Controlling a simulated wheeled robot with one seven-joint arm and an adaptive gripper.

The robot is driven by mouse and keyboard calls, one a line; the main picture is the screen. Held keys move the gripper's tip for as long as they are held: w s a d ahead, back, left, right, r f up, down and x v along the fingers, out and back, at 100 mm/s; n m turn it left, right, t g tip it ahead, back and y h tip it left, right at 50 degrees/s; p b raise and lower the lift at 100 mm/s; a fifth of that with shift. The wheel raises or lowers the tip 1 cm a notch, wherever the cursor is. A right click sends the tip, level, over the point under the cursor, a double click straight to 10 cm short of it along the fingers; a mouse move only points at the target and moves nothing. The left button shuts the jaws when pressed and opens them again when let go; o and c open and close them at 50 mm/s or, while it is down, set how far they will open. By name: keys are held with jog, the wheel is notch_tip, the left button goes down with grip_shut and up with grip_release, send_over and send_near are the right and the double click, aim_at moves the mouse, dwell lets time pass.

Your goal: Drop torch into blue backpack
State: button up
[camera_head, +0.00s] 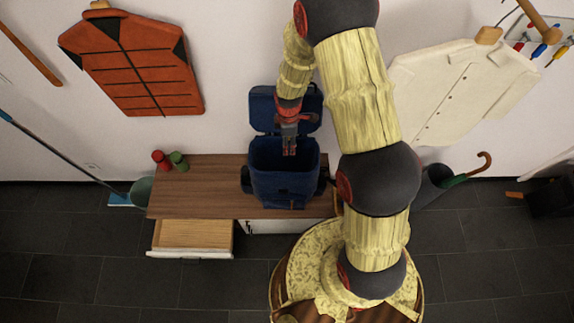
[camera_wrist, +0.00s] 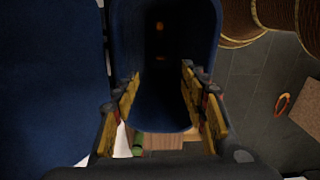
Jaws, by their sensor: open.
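The blue backpack (camera_head: 283,188) stands upright on the wooden table with its top flap open against the wall. In the wrist view its opening (camera_wrist: 206,20) fills the upper middle, and its inside is very dark. My gripper (camera_head: 289,150) is over the mouth of the backpack, pointing down. In the wrist view its two yellow-padded fingers (camera_wrist: 160,98) are apart with nothing between them. A small orange spot (camera_wrist: 159,27) shows deep inside the backpack; I cannot tell if it is part of the torch. No torch can be clearly made out elsewhere.
The table (camera_head: 195,190) has an open, seemingly empty drawer (camera_head: 192,236) at its front left. A red object (camera_head: 158,157) and a green object (camera_head: 178,160) lie at its back left. An umbrella stand (camera_head: 432,188) is at the right. The tabletop left of the backpack is clear.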

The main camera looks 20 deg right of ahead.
notch_tip(320, 180, up, 12)
dwell(0.5)
dwell(0.4)
jog(key=s+r+m+t+b, duration=0.5)
jog(key=s+r+m+b, duration=0.6)
jog(key=s, duration=1.1)
notch_tip(320, 180, up, 6)
jog(key=m, duration=0.3)
jog(key=shift+m+t+b, duration=0.3)
jog(key=shift+m+b, duration=0.05)
jog(key=shift+m, duration=0.05)
jog(key=shift+c, duration=0.4)
